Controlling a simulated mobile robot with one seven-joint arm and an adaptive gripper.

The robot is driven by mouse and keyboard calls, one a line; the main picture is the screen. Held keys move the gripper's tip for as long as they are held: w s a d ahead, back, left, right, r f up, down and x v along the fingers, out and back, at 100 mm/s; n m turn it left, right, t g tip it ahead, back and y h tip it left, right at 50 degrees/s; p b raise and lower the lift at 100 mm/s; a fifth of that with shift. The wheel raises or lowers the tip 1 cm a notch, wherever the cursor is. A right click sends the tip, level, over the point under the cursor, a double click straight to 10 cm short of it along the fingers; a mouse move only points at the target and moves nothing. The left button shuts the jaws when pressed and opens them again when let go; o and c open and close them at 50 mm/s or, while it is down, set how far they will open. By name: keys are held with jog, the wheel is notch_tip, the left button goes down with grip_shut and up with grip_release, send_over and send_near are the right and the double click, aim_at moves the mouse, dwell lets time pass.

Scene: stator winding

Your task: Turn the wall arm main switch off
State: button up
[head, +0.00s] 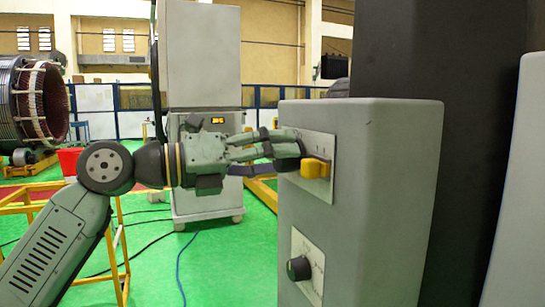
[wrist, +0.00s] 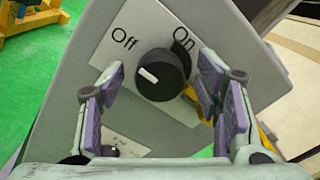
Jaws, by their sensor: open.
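The switch is a round black knob (wrist: 162,76) with a white pointer mark, on a pale plate (wrist: 117,62) lettered "Off" at left and "On" at right. The mark points left, towards the "Off" side. In the wrist view my gripper (wrist: 158,92) is open, with one purple-padded finger on each side of the knob. A gap shows between each finger and the knob. In the head view my gripper (head: 272,143) reaches from the left to the upper plate (head: 318,143) on the grey wall arm housing (head: 400,190); its fingers partly hide the knob there.
A second black knob (head: 299,268) sits on a lower plate. A white cabinet (head: 200,60) and yellow frames stand behind. Green floor (head: 225,265) is open to the left.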

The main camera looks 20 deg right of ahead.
jog(key=a, duration=1.2)
jog(key=shift+s, duration=0.2)
